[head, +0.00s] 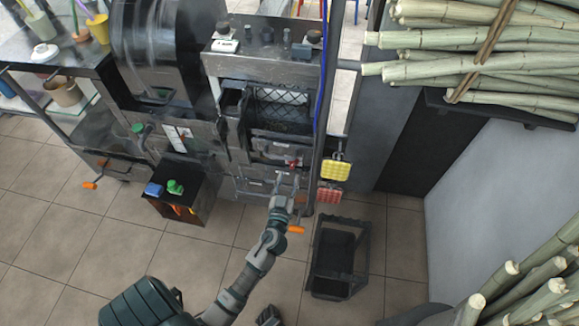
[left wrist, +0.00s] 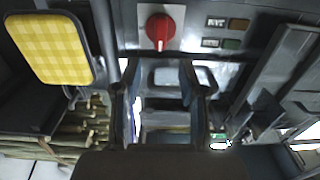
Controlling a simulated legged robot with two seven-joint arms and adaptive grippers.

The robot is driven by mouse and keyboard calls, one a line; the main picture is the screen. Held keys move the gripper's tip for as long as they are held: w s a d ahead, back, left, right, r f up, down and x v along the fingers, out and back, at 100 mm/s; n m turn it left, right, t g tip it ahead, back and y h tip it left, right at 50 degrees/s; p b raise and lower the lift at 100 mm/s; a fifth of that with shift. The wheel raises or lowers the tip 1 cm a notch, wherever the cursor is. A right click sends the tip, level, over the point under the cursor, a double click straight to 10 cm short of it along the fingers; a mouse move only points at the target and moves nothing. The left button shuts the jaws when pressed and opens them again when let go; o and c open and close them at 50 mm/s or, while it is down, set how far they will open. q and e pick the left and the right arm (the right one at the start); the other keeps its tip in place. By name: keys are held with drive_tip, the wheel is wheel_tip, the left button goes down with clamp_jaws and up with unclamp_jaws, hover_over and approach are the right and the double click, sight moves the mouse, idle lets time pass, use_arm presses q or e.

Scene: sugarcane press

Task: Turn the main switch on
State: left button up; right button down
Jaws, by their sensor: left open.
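The main switch is a red rotary knob (left wrist: 159,28) on a white plate, at the top middle of the left wrist view. In the head view a small red spot on the front of the press, the switch (head: 293,163), shows just above my left gripper (head: 285,186). In the left wrist view the two dark fingers of my left gripper (left wrist: 162,82) are apart with nothing between them. The knob appears beyond and above the fingertips, with no visible contact.
A yellow checkered pad (head: 335,168) and a red pad (head: 329,194) hang right of the gripper. A black crate (head: 340,258) stands on the floor below. Sugarcane stalks (head: 470,45) fill a rack at upper right. Small buttons (left wrist: 232,43) sit right of the knob.

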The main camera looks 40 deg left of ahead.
sight(292, 164)
use_arm(q)
drive_tip(key=x, duration=0.5)
drive_tip(key=shift+w+a, duration=0.2)
drive_tip(key=shift+w, duration=0.05)
clamp_jaws()
